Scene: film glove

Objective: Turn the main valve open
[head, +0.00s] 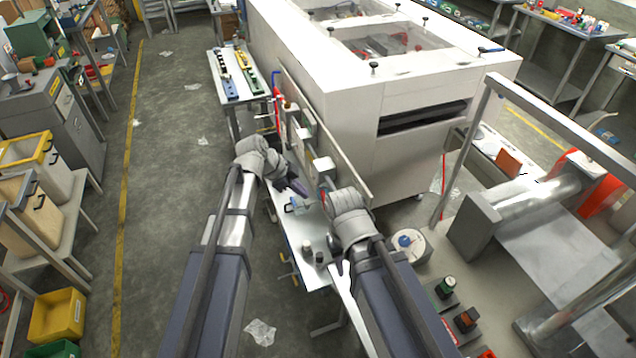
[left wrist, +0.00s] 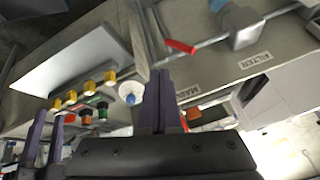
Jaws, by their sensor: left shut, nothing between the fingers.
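A valve with a red lever (left wrist: 180,46) shows at the top of the left wrist view, on a grey pipe along a pale panel. A label reading MAIN (left wrist: 188,91) is partly hidden behind my fingers. My left gripper (left wrist: 158,75) is shut and empty, its dark purple fingers in front of the panel and apart from the lever as far as I can see. In the head view my left gripper (head: 297,187) is by the panel (head: 322,140), above the small bench.
A blue-grey filter unit (left wrist: 238,22) sits on the pipe beside a FILTER label (left wrist: 255,60). The floor at left (head: 170,170) is largely clear.

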